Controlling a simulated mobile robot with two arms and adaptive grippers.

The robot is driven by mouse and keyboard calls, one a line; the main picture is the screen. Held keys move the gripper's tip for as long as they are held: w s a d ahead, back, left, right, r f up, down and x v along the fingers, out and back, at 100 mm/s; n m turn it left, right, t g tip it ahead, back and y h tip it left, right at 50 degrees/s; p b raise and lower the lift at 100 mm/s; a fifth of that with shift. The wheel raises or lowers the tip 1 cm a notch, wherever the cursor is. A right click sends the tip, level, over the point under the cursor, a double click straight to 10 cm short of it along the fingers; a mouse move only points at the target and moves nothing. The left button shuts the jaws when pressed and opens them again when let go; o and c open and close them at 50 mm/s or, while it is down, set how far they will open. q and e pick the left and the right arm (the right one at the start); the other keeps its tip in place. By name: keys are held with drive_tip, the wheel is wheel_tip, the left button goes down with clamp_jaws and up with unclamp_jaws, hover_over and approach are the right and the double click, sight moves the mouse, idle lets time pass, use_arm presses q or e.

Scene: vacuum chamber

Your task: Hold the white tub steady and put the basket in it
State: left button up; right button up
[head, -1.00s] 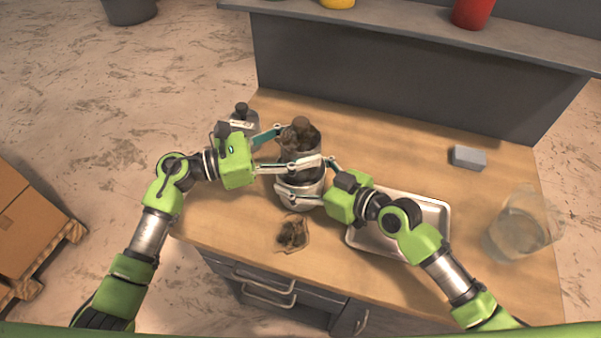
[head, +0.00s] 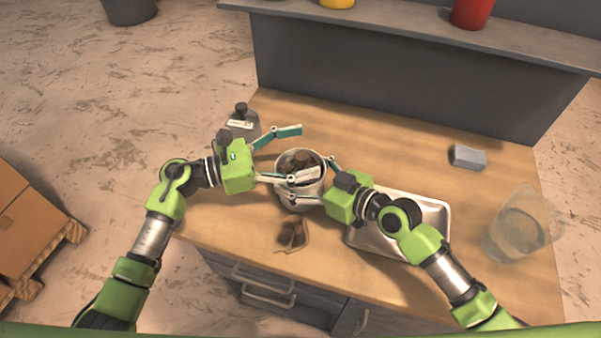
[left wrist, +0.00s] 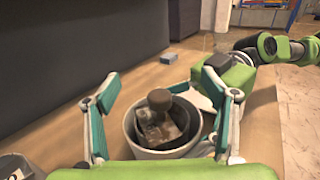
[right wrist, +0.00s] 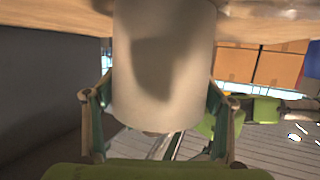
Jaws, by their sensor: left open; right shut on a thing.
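The white tub (head: 300,206) stands upright on the table near the middle of the head view. The basket sits inside it, with brown and grey dirty parts in it (head: 301,162); its walls are mostly hidden by the tub and fingers. In the left wrist view the basket's contents (left wrist: 160,115) show within the tub's rim (left wrist: 165,153). My left gripper (head: 297,155) is open over the tub, fingers apart and empty. My right gripper (head: 312,180) is shut on the tub from the right; the right wrist view shows the tub's wall (right wrist: 165,70) between its fingers.
A metal tray (head: 432,215) lies right of the tub, partly under my right arm. A clear container (head: 522,225) stands at the right edge. A grey block (head: 468,157) lies at the back right. A labelled container (head: 242,122) stands behind my left gripper. A brownish patch (head: 292,235) lies in front.

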use_arm(q)
drive_tip(key=v, duration=1.2)
use_arm(e)
drive_tip(key=o, duration=1.2)
drive_tip(key=shift+o, duration=0.2)
drive_tip(key=shift+d, duration=0.1)
drive_tip(key=v, duration=1.2)
use_arm(q)
drive_tip(key=shift+r, duration=0.15)
use_arm(e)
drive_tip(key=shift+r, duration=0.1)
